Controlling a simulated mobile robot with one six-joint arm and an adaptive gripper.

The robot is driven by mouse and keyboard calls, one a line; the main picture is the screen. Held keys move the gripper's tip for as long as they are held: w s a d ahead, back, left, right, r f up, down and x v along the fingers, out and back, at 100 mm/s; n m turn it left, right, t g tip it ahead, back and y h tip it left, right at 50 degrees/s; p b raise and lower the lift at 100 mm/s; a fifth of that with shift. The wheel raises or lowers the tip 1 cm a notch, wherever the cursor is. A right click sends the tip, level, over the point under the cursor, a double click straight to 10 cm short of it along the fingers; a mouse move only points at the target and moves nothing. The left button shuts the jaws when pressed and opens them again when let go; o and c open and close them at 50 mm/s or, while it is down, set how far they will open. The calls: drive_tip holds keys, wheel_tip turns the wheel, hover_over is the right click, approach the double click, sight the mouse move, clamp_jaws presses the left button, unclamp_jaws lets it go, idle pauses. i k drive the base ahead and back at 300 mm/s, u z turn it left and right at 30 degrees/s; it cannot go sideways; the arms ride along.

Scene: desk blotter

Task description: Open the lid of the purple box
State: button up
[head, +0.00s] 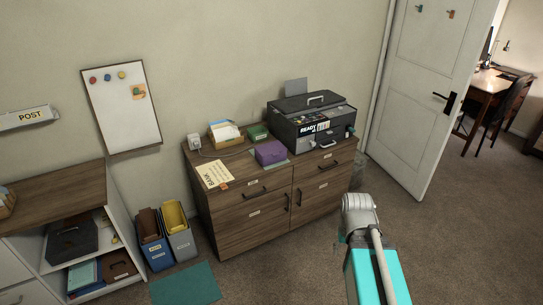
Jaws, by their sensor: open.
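The purple box (271,153) is small and sits on top of the wooden cabinet, just left of the printer. Its lid looks shut, though the box is small in this view. Part of my arm shows at the lower right, in front of the cabinet and well apart from the box. My gripper's fingers are not in view.
The dark printer (312,122) stands close to the box's right. A green box (257,132) and a paper tray (224,134) are behind it. A paper sheet (214,174) lies at the cabinet's (250,221) left.

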sight(274, 148)
drive_tip(key=z, duration=0.1)
drive_tip(key=i, duration=0.95)
drive_tip(key=u, duration=0.05)
